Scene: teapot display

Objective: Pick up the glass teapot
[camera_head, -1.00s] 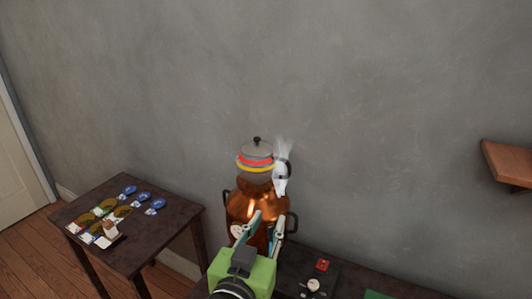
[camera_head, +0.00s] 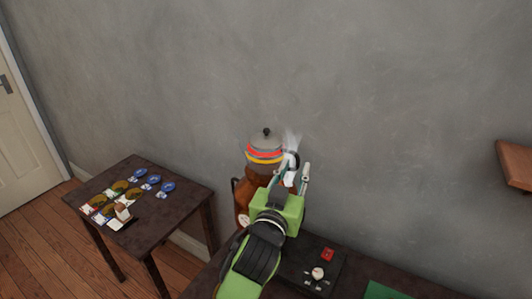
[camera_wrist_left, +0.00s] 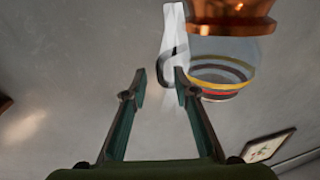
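The glass teapot (camera_head: 265,152) has red, yellow and grey bands and a dark lid knob. It sits on top of a copper urn (camera_head: 258,188). A dark curved handle stands out from its right side, with a white, steam-like shape beside it. My left gripper (camera_head: 295,172) is at the handle side of the teapot, partly covering the urn. In the left wrist view the picture is inverted; the teapot (camera_wrist_left: 222,78) is right of the open fingers (camera_wrist_left: 160,77), and the handle (camera_wrist_left: 166,68) shows between or just beyond their tips. Contact cannot be told. My right gripper is not in view.
The urn stands on a dark table (camera_head: 350,285) with a black box (camera_head: 312,268) bearing a red item. A lower side table (camera_head: 175,205) on the left holds several small dishes and cards. A wooden shelf (camera_head: 516,165) is on the right wall.

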